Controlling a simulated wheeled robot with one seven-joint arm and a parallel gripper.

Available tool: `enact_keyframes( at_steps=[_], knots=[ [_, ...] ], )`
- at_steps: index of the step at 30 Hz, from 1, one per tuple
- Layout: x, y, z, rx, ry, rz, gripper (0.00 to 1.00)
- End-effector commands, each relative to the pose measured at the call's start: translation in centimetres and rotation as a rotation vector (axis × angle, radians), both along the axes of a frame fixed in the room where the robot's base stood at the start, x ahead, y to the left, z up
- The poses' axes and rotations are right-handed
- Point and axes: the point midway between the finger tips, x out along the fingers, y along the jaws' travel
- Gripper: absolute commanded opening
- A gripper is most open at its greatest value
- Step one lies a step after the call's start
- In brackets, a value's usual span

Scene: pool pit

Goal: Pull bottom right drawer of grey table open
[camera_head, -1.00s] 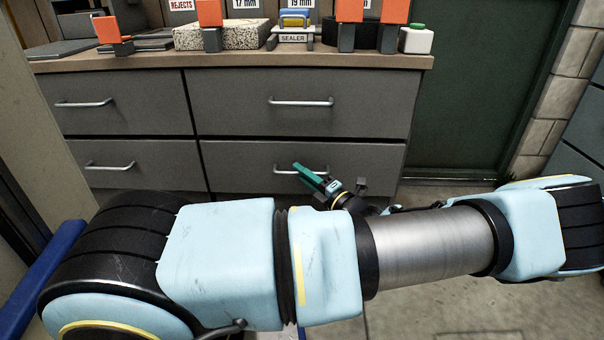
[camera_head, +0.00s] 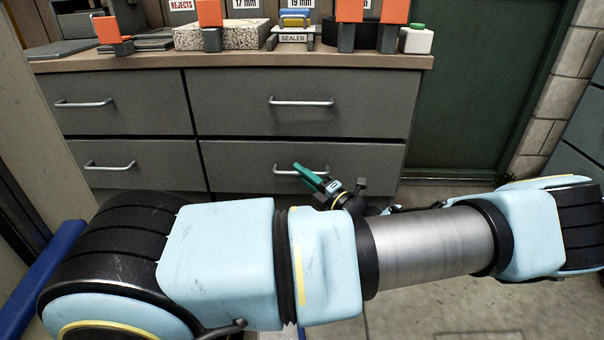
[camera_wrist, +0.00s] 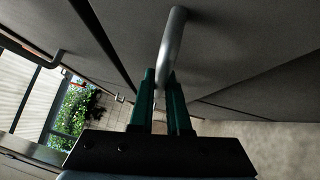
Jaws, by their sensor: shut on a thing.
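The grey table (camera_head: 155,122) has two rows of drawers with metal bar handles. The bottom right drawer (camera_head: 240,167) is at the lower right, its front level with the others. My gripper (camera_head: 302,170) is at this drawer's handle (camera_head: 283,171), with its green fingers across the bar. In the wrist view the fingers of my gripper (camera_wrist: 165,92) sit on either side of the handle (camera_wrist: 174,40), shut on it. Part of the drawer's lower front is hidden behind my arm.
Orange-topped blocks (camera_head: 209,14), a speckled slab (camera_head: 245,36) and a sealer holder (camera_head: 293,38) stand on the tabletop. A dark green door (camera_head: 475,90) is at the right. Concrete floor (camera_head: 420,300) is bare at the lower right.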

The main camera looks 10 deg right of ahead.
Motion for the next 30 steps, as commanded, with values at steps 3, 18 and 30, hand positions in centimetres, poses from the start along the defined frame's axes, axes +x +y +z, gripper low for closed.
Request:
enact_keyframes(
  at_steps=[3,18,30],
  knots=[
    [0.0,0.0,-0.1,-0.001,0.002,-0.001,0.00],
    [-3.4,0.5,0.5,0.000,0.006,-0.003,0.00],
    [-13.8,2.5,0.5,0.001,0.006,-0.004,0.00]
  ],
)
